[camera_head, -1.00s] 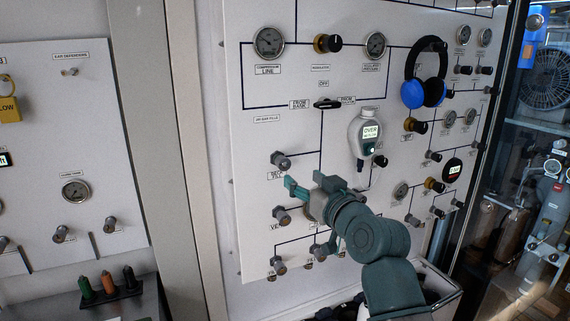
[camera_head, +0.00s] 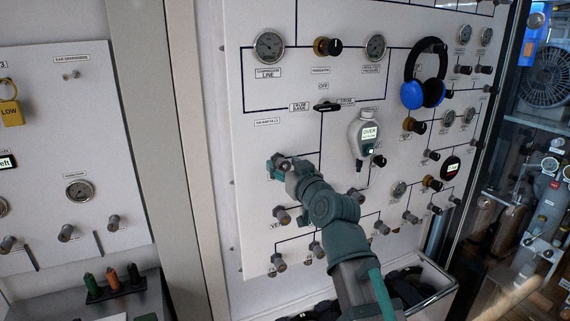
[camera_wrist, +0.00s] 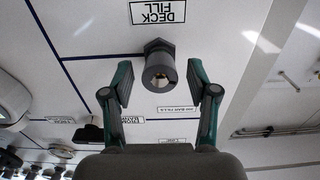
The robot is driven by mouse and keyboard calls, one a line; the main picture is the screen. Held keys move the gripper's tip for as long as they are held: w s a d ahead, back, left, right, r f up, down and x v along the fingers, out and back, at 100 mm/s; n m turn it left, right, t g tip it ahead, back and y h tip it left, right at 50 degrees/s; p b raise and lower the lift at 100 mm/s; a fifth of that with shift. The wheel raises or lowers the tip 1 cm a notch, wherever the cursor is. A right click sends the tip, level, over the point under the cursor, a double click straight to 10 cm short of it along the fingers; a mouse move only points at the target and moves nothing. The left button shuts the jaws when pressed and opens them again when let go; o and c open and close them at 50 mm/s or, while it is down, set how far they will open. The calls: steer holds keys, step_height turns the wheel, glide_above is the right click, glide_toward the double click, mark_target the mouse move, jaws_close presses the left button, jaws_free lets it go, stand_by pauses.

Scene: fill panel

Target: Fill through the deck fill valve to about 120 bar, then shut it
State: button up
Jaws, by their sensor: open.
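The deck fill valve (camera_wrist: 159,68) is a dark grey knob on a hex collar, beside its upside-down DECK FILL label (camera_wrist: 158,12) in the wrist view. My gripper (camera_wrist: 160,88) is open, with one green finger on each side of the knob and a visible gap to both. In the head view my gripper (camera_head: 280,164) is at the deck fill position and hides most of the valve. The compressor line gauge (camera_head: 268,46) and the other upper gauge (camera_head: 375,47) are in view. Their needle readings are too small to read.
A black selector (camera_head: 327,106) sits above, on the white panel. A grey handheld meter (camera_head: 366,135) reading OVER and blue headphones (camera_head: 424,80) hang to the right. More valve knobs (camera_head: 281,215) are below. The panel left of the valve is clear.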

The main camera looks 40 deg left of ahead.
jaws_close()
stand_by(0.3)
steer(key=shift+m, duration=0.3)
steer(key=m, duration=0.3)
steer(key=shift+b, duration=0.4)
steer(key=m, duration=0.4)
steer(key=m+p, duration=0.1)
steer(key=m, duration=0.3)
steer(key=shift+w+p, duration=0.1)
steer(key=shift+p, duration=0.25)
steer(key=shift+m+p, duration=0.55)
steer(key=shift+m, duration=1.15)
steer(key=shift+f, duration=0.1)
